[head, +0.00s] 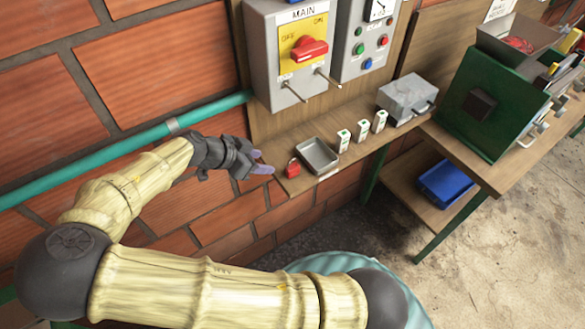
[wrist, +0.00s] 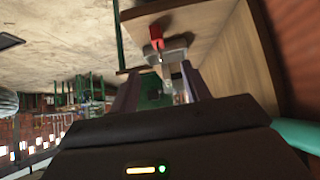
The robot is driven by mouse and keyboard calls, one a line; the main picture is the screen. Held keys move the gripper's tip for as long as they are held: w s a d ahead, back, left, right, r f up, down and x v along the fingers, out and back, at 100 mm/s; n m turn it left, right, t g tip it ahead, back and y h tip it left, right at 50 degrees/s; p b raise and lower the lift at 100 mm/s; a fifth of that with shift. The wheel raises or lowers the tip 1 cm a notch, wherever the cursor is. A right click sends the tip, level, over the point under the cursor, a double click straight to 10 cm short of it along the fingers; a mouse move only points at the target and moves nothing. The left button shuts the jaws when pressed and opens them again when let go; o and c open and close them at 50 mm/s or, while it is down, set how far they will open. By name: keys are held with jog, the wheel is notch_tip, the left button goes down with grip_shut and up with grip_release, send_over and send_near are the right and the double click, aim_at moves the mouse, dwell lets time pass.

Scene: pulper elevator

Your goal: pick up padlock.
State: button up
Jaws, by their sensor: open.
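The red padlock (head: 293,168) stands on the narrow wooden shelf under the main switch box, near the shelf's left end. It also shows in the wrist view as a small red shape (wrist: 156,38) beyond my fingertips. My gripper (head: 261,163) is open and empty, just left of the padlock, with purple-grey fingertips pointing towards it. A gap shows between the fingertips and the padlock. In the wrist view my gripper's two fingers (wrist: 160,85) are spread apart. The padlock's shackle is too small to make out.
A grey metal tray (head: 318,156) sits right beside the padlock on the shelf (head: 270,140). Several small white-and-green blocks (head: 362,128) and a grey metal box (head: 406,98) stand farther right. A teal pipe (head: 130,140) runs along the brick wall.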

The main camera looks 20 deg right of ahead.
aim_at(288, 167)
jog(key=p+x, duration=0.2)
jog(key=x, duration=0.7)
jog(key=shift+f, duration=0.1)
jog(key=p+x, duration=0.1)
jog(key=x, duration=0.1)
jog(key=p+x, duration=0.1)
jog(key=x, duration=0.1)
jog(key=shift+s+d+f+p, duration=0.2)
jog(key=shift+d+p, duration=0.1)
jog(key=shift+d, duration=0.1)
jog(key=shift+w+f, duration=0.1)
jog(key=shift+f, duration=0.15)
grip_shut()
